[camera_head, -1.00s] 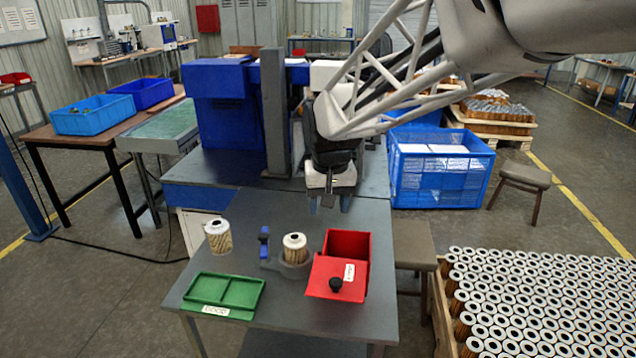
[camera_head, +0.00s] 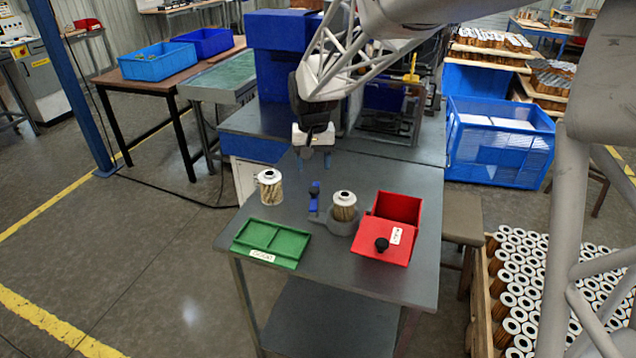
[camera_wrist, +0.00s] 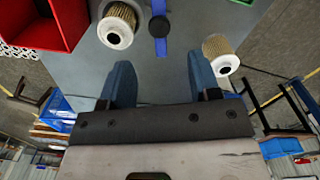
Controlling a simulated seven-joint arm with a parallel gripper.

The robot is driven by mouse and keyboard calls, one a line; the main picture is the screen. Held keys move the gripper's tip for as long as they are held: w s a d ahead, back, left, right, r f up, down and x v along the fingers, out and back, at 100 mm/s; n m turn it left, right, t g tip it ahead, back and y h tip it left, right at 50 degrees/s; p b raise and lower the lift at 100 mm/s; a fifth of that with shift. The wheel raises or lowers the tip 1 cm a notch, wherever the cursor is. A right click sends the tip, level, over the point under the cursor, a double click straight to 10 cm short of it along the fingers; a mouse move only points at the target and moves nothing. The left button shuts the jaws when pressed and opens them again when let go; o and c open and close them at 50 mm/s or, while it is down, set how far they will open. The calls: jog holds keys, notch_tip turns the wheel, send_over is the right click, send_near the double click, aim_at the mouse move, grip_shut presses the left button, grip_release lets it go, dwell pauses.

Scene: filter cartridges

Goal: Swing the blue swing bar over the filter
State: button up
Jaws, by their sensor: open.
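The blue swing bar (camera_head: 315,196) stands on the table at the left side of the grey holder (camera_head: 341,225), apart from the filter. The filter (camera_head: 344,205), white-topped with a pleated body, sits upright in that holder. My gripper (camera_head: 314,162) is open and empty, above the table behind the bar. In the wrist view, the bar (camera_wrist: 162,42) with its dark round knob lies ahead of my open fingers (camera_wrist: 158,85), about midway between them. The filter (camera_wrist: 118,27) shows to its left there.
A second filter (camera_head: 269,187) stands loose on the table, left of the bar. A green tray (camera_head: 272,243) lies at the front left. A red box (camera_head: 398,208) with a tilted, knobbed lid is close to the holder's right.

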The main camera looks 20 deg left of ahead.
aim_at(314, 189)
jog(key=shift+f, duration=0.1)
jog(key=shift+f, duration=3.8)
grip_shut()
